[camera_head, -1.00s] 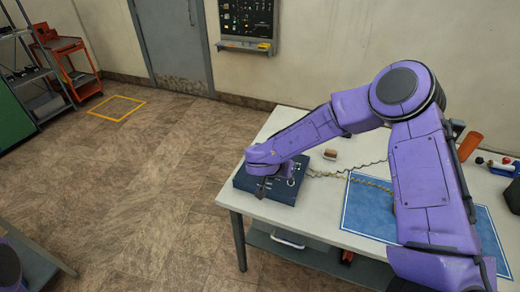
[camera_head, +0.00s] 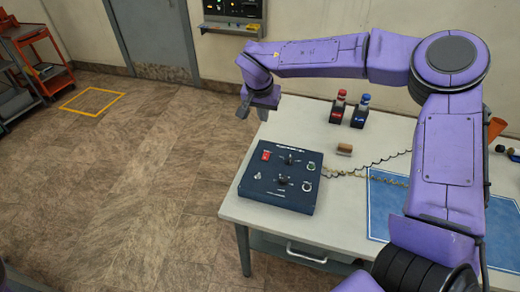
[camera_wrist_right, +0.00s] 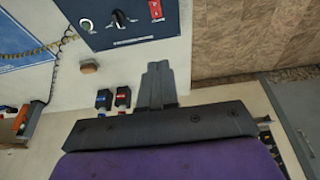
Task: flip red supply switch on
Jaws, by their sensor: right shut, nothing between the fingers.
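The dark blue control box (camera_head: 281,177) lies on the near left part of the white table. A red rocker switch (camera_head: 266,155) sits at its far left corner; I cannot tell its on or off position. Black knobs, a small toggle and round sockets share its top. In the right wrist view, the box (camera_wrist_right: 98,39) and red switch (camera_wrist_right: 155,10) show at the upper edge. My right gripper (camera_head: 243,110) is raised beyond the box's far left side, clear of the switch. Its fingers (camera_wrist_right: 157,66) are together and empty. My left gripper is not in view.
Two small black-based units, red-topped (camera_head: 338,108) and blue-topped (camera_head: 360,109), stand behind the box. A small brown block (camera_head: 344,149) and a coiled cable (camera_head: 345,174) lie beside it. A blue mat (camera_head: 391,203) is on the right. The floor left of the table is clear.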

